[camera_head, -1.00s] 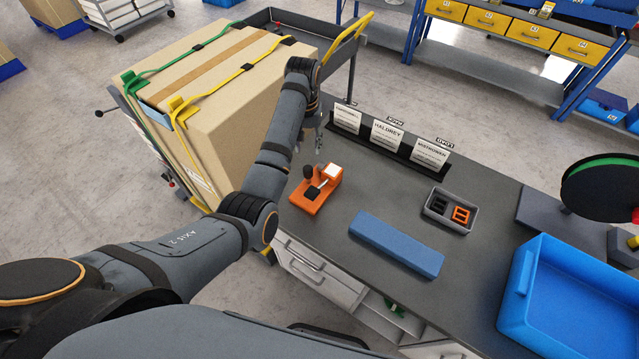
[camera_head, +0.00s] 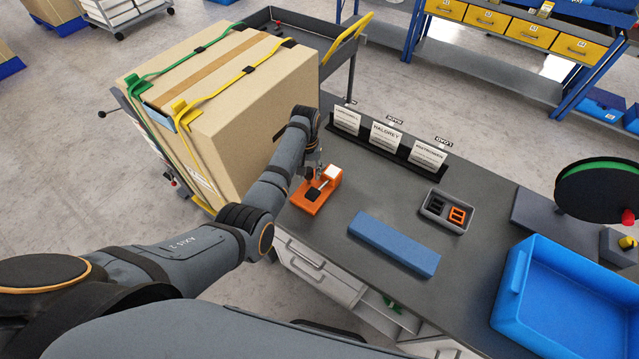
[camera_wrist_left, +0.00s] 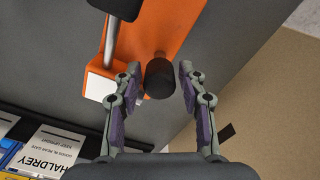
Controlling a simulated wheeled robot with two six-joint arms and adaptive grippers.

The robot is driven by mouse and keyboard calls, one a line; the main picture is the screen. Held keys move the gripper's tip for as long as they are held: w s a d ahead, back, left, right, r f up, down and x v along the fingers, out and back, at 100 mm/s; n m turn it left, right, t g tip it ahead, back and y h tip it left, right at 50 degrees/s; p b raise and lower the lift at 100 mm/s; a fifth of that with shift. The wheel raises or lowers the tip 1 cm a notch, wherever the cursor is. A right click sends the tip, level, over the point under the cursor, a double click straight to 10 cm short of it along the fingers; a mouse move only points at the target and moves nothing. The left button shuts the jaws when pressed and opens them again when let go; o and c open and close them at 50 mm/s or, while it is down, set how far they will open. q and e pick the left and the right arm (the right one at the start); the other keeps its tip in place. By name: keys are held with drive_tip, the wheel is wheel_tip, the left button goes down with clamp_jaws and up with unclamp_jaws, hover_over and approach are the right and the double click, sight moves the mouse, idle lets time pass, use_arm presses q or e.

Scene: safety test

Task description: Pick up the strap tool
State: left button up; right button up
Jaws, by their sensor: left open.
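The strap tool is orange with a white block and black handle parts, and it lies on the grey workbench in the head view (camera_head: 308,200). In the left wrist view the orange strap tool (camera_wrist_left: 172,28) fills the upper middle, with a black knob between my fingers. My left gripper (camera_wrist_left: 158,85) is open, its two fingers on either side of that knob with gaps showing. In the head view my left gripper (camera_head: 317,170) is at the tool's far end, partly hidden by the arm. My right gripper is not in view.
A large strapped carton (camera_head: 240,110) stands close to the left of my arm. Label cards (camera_head: 385,136) stand behind the tool. A blue block (camera_head: 394,244), a small grey tray (camera_head: 430,208) and a blue bin (camera_head: 512,312) sit to the right on the bench (camera_head: 470,255).

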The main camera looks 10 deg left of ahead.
use_arm(q)
clamp_jaws()
drive_tip(key=shift+w+r, duration=0.1)
drive_tip(key=shift+r, duration=0.05)
idle(0.4)
drive_tip(key=shift+r, duration=0.25)
wheel_tip(320, 180, up, 2)
drive_tip(key=shift+r, duration=0.1)
drive_tip(key=s+a+r+p, duration=0.1)
drive_tip(key=s+a+r, duration=0.5)
drive_tip(key=a+r, duration=0.4)
drive_tip(key=a, duration=0.2)
drive_tip(key=shift+a, duration=0.4)
